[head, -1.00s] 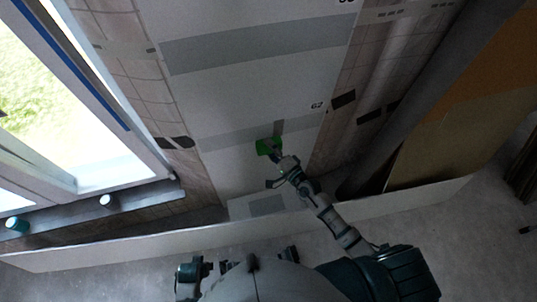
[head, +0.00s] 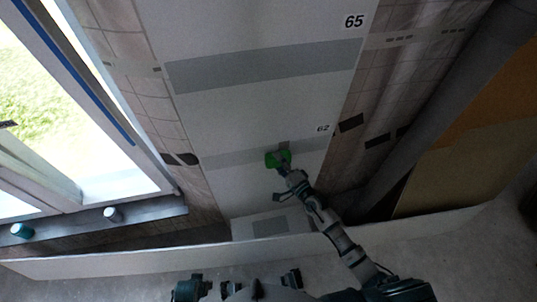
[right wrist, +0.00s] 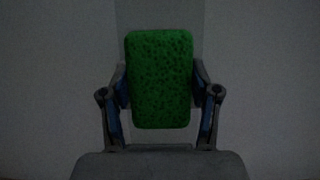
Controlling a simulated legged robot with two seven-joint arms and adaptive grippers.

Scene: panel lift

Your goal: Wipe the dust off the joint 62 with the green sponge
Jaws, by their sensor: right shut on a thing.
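The joint 62 is a grey band (head: 235,159) across the pale panel, below the label 62 (head: 323,128) in the head view. The green sponge (head: 277,159) lies over the band's middle right part. A small darker grey patch (head: 285,145) shows just above it. My right gripper (head: 284,168) is shut on the sponge. In the right wrist view the sponge (right wrist: 160,80) stands upright between both fingers, with a grey strip (right wrist: 160,16) behind it. Whether the sponge touches the panel is unclear. My left gripper cannot be made out.
Above is another grey band (head: 265,72) and the label 65 (head: 354,21). A window (head: 75,110) is at left, its sill holding a teal cup (head: 22,230) and a pale cup (head: 113,214). A low white board (head: 150,261) crosses the front. Brown boards (head: 450,165) lean at right.

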